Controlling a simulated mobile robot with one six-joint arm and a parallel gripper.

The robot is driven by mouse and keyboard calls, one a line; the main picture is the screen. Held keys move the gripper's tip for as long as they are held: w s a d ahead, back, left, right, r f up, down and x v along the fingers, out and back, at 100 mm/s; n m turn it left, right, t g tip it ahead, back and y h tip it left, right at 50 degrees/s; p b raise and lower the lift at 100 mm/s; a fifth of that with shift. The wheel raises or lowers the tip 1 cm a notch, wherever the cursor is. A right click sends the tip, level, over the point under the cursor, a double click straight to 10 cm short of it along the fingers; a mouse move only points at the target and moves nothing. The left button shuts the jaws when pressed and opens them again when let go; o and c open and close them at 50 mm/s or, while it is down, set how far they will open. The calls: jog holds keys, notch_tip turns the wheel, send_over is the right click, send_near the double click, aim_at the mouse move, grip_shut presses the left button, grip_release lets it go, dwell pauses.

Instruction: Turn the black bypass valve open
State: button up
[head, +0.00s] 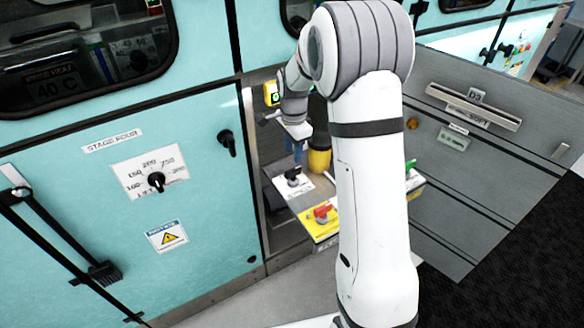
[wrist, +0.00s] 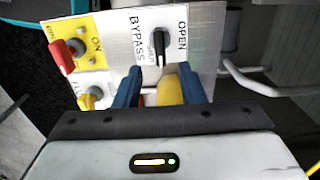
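The black bypass valve (wrist: 160,45) is a black handle on a white plate lettered BYPASS and OPEN in the wrist view. Its handle runs up and down the picture, beside smaller lettering that looks like SHUT. In the head view a black handle on a white plate (head: 293,176) sits in the recess, below my gripper (head: 293,150). In the wrist view the blue fingers of my gripper (wrist: 157,88) stand apart, short of the valve handle. A yellow rounded thing (wrist: 170,86) shows between them; I cannot tell whether they touch it.
A red handle on a yellow plate (head: 322,213) is close to the black one. A yellow cylinder (head: 319,160) stands behind. The teal cabinet (head: 210,190) borders the recess on the left, grey drawers (head: 490,160) on the right. A pale bent pipe (wrist: 245,82) lies right of the plate.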

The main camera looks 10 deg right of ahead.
aim_at(293, 170)
notch_tip(293, 170, down, 8)
jog(key=shift+r, duration=0.2)
jog(key=shift+c, duration=0.5)
grip_shut()
